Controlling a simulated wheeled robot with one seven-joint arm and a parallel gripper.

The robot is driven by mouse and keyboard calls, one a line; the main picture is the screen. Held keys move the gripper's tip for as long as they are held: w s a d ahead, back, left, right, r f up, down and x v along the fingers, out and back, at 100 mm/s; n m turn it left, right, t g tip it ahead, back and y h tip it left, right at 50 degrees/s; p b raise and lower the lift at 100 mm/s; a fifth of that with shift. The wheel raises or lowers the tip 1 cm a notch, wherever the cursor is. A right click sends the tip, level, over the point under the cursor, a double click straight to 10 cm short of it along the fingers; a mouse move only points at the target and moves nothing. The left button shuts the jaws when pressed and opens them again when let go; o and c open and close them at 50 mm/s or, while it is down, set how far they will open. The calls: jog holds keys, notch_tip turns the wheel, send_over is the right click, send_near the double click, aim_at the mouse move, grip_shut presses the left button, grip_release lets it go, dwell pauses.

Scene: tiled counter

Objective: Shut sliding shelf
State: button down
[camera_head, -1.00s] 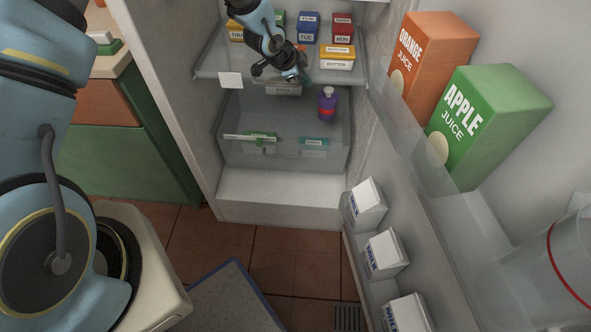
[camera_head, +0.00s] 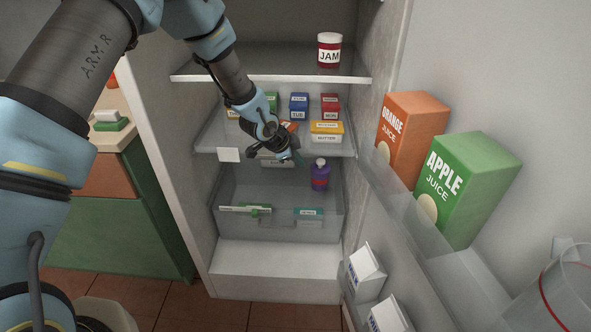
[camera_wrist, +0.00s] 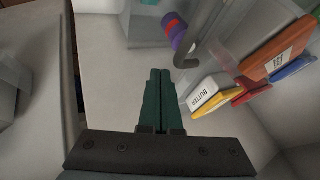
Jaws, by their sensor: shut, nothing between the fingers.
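The sliding shelf (camera_head: 205,143) is the clear shelf at mid-height in the open fridge, with a white tag (camera_head: 229,155) at its front left. It carries a yellow-and-white butter pack (camera_head: 327,132) and several small day-labelled boxes (camera_head: 299,106). My gripper (camera_head: 294,156) is at the shelf's front edge, right of its middle; I cannot tell whether it touches. In the wrist view my gripper's dark green fingers (camera_wrist: 159,98) are together and empty, with the butter pack (camera_wrist: 208,95) to their right. My wrist hides part of the shelf front.
A jam jar (camera_head: 329,50) stands on the shelf above. A purple bottle (camera_head: 320,174) stands in the clear compartment below. The open door at right holds orange juice (camera_head: 411,130), apple juice (camera_head: 467,188) and milk cartons (camera_head: 366,270). A green cabinet (camera_head: 115,225) stands left.

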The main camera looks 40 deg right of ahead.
jog(key=v, duration=1)
jog(key=shift+s+b, duration=0.25)
jog(key=shift+b, duration=0.2)
